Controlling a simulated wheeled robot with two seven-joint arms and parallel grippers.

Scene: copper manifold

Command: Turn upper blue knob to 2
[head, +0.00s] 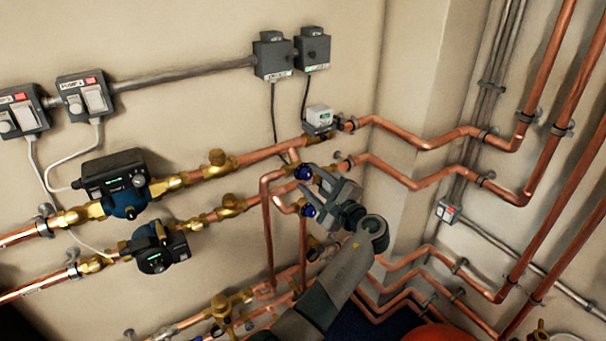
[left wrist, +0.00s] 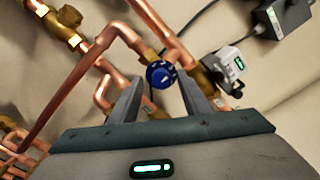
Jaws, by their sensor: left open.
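The upper blue knob (head: 303,172) sits at the end of a copper branch pipe beside the upper main pipe in the head view. A lower blue knob (head: 308,210) is just below it. My left gripper (head: 311,181) is open and empty close in front of the knobs. In the left wrist view a blue knob (left wrist: 160,74), which looks like the upper one, appears between the open fingertips of my left gripper (left wrist: 161,84). I cannot tell whether they touch it. The knob's markings are too small to read. My right gripper does not show.
A white actuator box (head: 319,118) sits on the upper pipe, just above the knobs. Copper pipes (head: 420,185) run right, and two pumps (head: 118,182) are at the left. Grey switch boxes (head: 273,55) are on the wall above. Lower pipes (head: 400,262) pass beneath my arm.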

